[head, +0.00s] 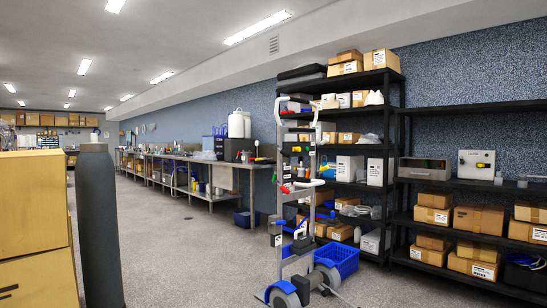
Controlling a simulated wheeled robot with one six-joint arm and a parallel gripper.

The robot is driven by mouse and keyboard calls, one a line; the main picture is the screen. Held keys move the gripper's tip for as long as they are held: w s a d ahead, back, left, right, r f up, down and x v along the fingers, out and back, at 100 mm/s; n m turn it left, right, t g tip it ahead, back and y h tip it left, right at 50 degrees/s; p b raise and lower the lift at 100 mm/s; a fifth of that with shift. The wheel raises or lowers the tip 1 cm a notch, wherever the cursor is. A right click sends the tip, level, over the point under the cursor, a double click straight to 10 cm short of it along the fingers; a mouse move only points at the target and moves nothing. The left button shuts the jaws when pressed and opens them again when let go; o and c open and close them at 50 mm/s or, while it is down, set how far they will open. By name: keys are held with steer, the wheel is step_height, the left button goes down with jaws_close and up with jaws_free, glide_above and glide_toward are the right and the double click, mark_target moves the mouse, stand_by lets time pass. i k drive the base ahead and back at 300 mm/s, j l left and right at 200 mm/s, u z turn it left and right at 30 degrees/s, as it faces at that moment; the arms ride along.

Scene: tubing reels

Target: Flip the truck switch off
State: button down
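A hand truck (279,260) stands upright on the floor right of the middle, in front of the shelving. My gripper is not in view.
Black shelves (437,184) with cartons line the right wall. A blue basket (338,258) is beside the truck. Grey floor (180,250) between cylinder and truck is clear. A long bench (205,163) runs behind.

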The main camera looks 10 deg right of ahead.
mark_target(276, 146)
steer(key=i+j, duration=0.25)
steer(key=i, duration=0.25)
steer(key=i+j, duration=0.3)
steer(key=i, duration=0.25)
steer(key=i+j, duration=0.25)
steer(key=i, duration=0.25)
steer(key=i+j, duration=0.25)
steer(key=i, duration=0.25)
steer(key=i+j, duration=0.3)
steer(key=i, duration=0.25)
